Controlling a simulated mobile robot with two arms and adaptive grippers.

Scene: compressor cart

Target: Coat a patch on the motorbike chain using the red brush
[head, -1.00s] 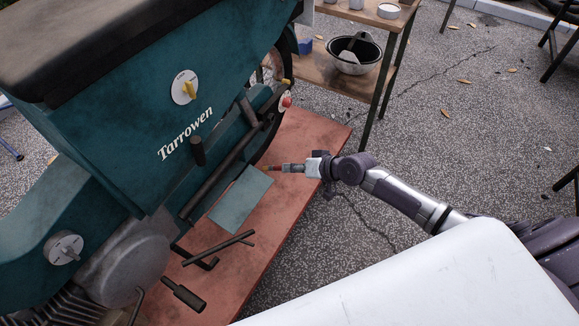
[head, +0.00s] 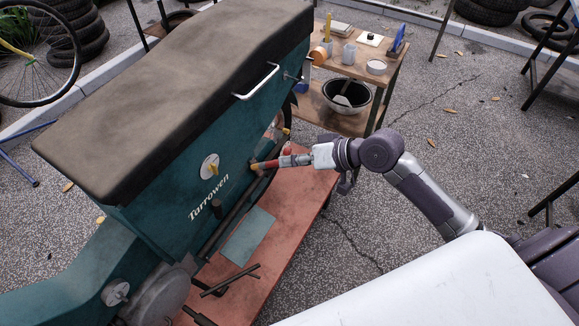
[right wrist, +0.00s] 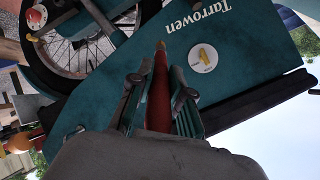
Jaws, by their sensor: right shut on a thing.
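The red brush (head: 268,164) is held in my right gripper (head: 294,160), which is shut on it. The brush points left toward the motorbike's (head: 243,128) teal side panel, near the front end. I cannot tell whether its tip touches the panel. In the right wrist view the red brush (right wrist: 158,95) runs forward between the fingers of the right gripper (right wrist: 160,105), with the teal bodywork beyond its tip. The chain is not clearly visible in either view. My left gripper is out of view.
A red-brown platform (head: 295,218) lies under the motorbike, with a teal sheet (head: 248,235) and dark tools on it. A wooden table (head: 352,66) with cups stands behind, a black bowl (head: 347,95) on its lower shelf. Open asphalt (head: 440,140) lies to the right.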

